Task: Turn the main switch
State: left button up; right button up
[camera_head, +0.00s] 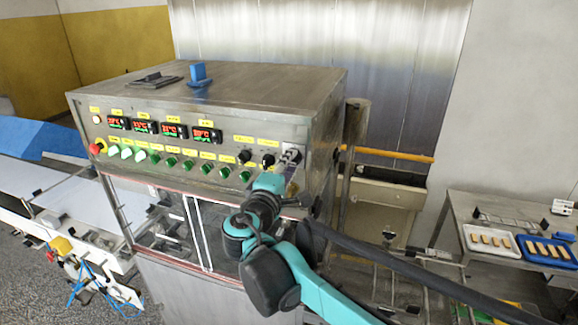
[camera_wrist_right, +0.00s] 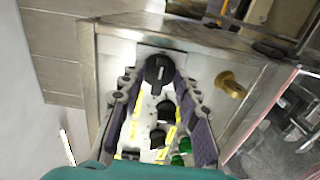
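The main switch, a large black rotary knob (camera_wrist_right: 158,74) with a pale mark line, sits on a metal plate at the panel's end in the right wrist view. My right gripper (camera_wrist_right: 157,88) is open, its dark-padded fingers on either side, with the tips close to the knob. I cannot tell whether they touch it. In the head view my right gripper (camera_head: 291,157) is at the right end of the control panel (camera_head: 215,148) and largely covers the switch. My left gripper is not in view.
Smaller black knobs (camera_head: 244,156) and green buttons (camera_head: 172,161) lie left of the switch. A brass knob (camera_wrist_right: 230,84) sticks out beside it in the wrist view. A red emergency button (camera_head: 95,149) is at the panel's far left. A table with trays (camera_head: 493,240) stands right.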

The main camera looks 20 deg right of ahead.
jog(key=v, duration=1.2)
jog(key=s+d+f+m+g+y+b, duration=0.1)
jog(key=s+d+f+m+g+b, duration=0.3)
jog(key=f, duration=0.7)
jog(key=s+d+f+n+y+b, duration=0.1)
jog(key=d+f+b, duration=0.2)
jog(key=f+b, duration=0.5)
jog(key=s+d+f+m+g+y+b, duration=0.2)
jog(key=d+f+b, duration=0.1)
jog(key=f, duration=1)
jog(key=s+a+f+m+g+y+b, duration=0.1)
jog(key=s+f+m+y+b, duration=0.2)
jog(key=f+b, duration=0.3)
jog(key=s+a+f+m+y+b, duration=0.2)
jog(key=s+f+b, duration=0.3)
jog(key=f, duration=1.2)
jog(key=shift+a+f+m+g+y+b, duration=0.2)
jog(key=shift+m+g+y+b, duration=0.25)
jog(key=shift+b, duration=0.65)
